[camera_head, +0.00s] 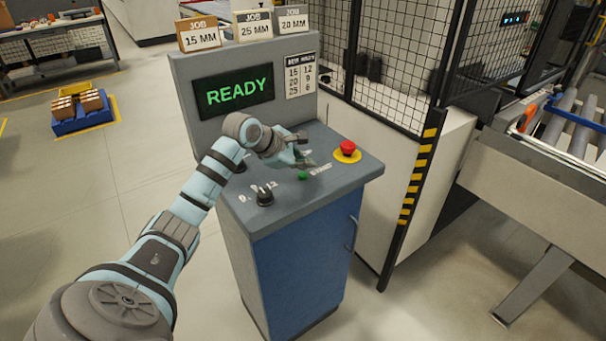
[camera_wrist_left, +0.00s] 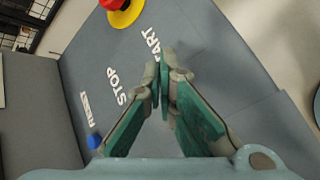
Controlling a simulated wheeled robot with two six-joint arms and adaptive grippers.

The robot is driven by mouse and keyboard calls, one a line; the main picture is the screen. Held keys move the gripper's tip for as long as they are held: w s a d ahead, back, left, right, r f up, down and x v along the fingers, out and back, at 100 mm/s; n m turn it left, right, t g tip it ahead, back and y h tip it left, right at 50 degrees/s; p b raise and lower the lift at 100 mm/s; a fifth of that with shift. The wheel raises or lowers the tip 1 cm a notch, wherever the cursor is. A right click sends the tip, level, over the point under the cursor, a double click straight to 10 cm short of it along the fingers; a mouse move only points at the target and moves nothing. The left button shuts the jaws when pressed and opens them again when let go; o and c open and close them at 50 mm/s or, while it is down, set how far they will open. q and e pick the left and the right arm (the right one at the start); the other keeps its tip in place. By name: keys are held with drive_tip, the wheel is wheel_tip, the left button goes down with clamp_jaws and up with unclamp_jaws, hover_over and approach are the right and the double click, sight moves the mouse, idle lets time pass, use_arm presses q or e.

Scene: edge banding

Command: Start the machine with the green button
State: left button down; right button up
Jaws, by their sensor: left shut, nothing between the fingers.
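The grey control console (camera_head: 345,183) stands upright with a sloped panel. A green button (camera_head: 303,175) sits near the panel's front edge, beside white lettering. My left gripper (camera_head: 312,165) is shut and empty over the panel, just behind the green button in the head view; I cannot tell whether it touches anything. In the left wrist view the closed fingertips (camera_wrist_left: 163,72) lie beside the partly covered START lettering (camera_wrist_left: 153,40), and the green button is hidden. The screen (camera_head: 235,92) reads READY in green. My right gripper is not in view.
A red emergency stop (camera_head: 347,148) on a yellow ring is right of the gripper. A black knob (camera_head: 264,195) is at the front left. A blue button (camera_wrist_left: 94,141) is by the RESET lettering. Job boxes (camera_head: 252,25) top the console. A mesh fence (camera_head: 400,60) stands behind.

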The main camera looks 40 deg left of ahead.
use_arm(q)
drive_tip(key=shift+f+b, duration=0.35)
drive_tip(key=shift+f, duration=0.1)
